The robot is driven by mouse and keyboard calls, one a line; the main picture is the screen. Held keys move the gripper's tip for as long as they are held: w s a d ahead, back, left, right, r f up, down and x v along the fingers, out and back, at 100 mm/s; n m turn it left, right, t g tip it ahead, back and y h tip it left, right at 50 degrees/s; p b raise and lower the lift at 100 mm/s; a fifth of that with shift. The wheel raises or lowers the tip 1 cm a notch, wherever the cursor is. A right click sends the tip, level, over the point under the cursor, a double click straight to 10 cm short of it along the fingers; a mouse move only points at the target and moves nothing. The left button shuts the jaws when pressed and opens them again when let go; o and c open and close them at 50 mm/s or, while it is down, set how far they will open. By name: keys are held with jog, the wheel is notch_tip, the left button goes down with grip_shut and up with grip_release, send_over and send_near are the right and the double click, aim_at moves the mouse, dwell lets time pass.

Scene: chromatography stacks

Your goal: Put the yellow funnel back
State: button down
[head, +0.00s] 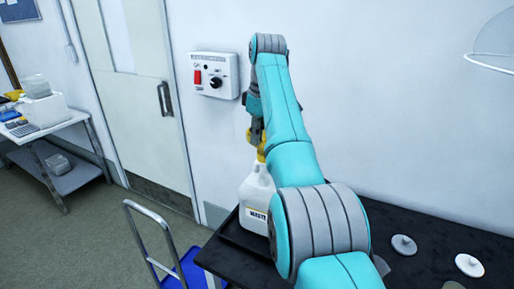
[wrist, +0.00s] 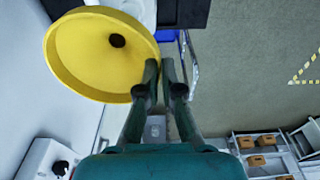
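The yellow funnel (wrist: 85,50) fills the upper left of the wrist view, its wide mouth facing the camera and a dark hole at its centre. My gripper (wrist: 160,66) has its two fingers close together at the funnel's right rim, which appears pinched between them. In the head view, the funnel (head: 261,152) shows as a small yellow patch under my gripper (head: 257,136), partly hidden by my arm. It is right above the white waste jug (head: 256,198), which stands upright on a black tray. I cannot tell whether the funnel's stem is inside the jug's neck.
The black bench (head: 420,235) carries pale round lids (head: 404,245) at the right. A wall control box (head: 215,76) with a red switch is behind the jug. A blue trolley (head: 186,268) stands left of the bench, and a side table (head: 50,128) is farther left.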

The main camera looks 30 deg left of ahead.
jog(key=shift+r, duration=1.7)
